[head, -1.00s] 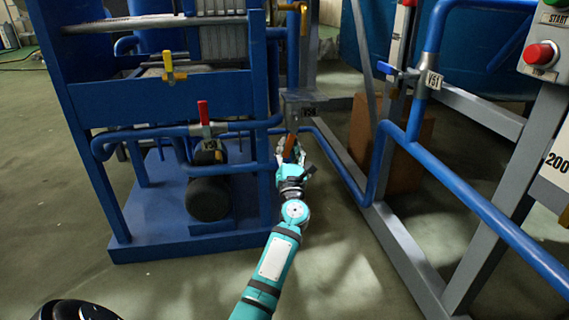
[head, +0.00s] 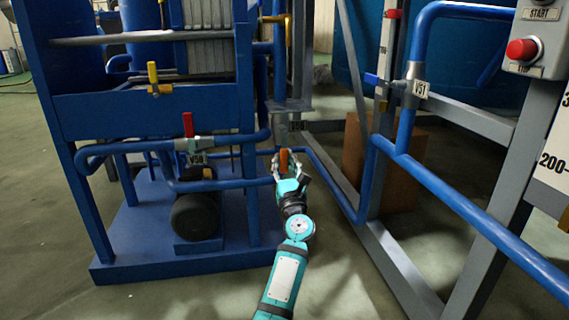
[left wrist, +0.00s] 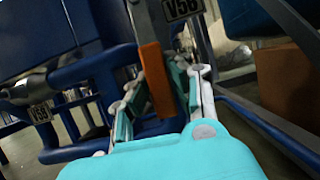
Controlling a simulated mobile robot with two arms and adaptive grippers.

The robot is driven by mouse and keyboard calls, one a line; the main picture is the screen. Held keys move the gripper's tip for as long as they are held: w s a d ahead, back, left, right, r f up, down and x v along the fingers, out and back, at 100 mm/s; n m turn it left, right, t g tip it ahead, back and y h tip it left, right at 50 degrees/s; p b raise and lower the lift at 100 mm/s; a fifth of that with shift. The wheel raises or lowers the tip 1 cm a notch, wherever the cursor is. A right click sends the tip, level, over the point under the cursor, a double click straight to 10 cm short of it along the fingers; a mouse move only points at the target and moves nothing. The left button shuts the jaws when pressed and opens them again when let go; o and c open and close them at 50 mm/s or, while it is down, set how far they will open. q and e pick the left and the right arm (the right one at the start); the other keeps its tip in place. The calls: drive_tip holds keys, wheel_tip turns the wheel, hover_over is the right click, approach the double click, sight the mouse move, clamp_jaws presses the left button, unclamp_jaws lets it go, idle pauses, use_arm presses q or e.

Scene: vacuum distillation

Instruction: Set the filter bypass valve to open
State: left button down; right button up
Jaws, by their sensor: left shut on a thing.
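An orange valve handle (head: 284,160) hangs downward below a small tagged valve body on the pipework, in the gap beside the blue skid. My left gripper (head: 286,167) is shut on this handle, one finger on each side. In the left wrist view, the orange handle (left wrist: 156,80) stands nearly upright between the two fingers (left wrist: 160,98). A tag (left wrist: 182,8), which looks like V58 or V56, is above it. No label naming the filter bypass is legible. My right gripper is not in view.
A red-handled valve (head: 188,126) and a yellow-handled valve (head: 153,78) are on the blue skid at left. A blue-handled valve tagged V51 (head: 418,88) and blue pipes stand at right, with a red stop button (head: 523,49). A brown box (head: 400,165) is behind the grey frame.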

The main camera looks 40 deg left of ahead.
use_arm(q)
drive_tip(key=shift+s+a+f, duration=0.1)
drive_tip(key=c, duration=1.2)
unclamp_jaws()
drive_tip(key=shift+o, duration=0.2)
wheel_tip(320, 180, up, 10)
drive_tip(key=shift+r, duration=0.1)
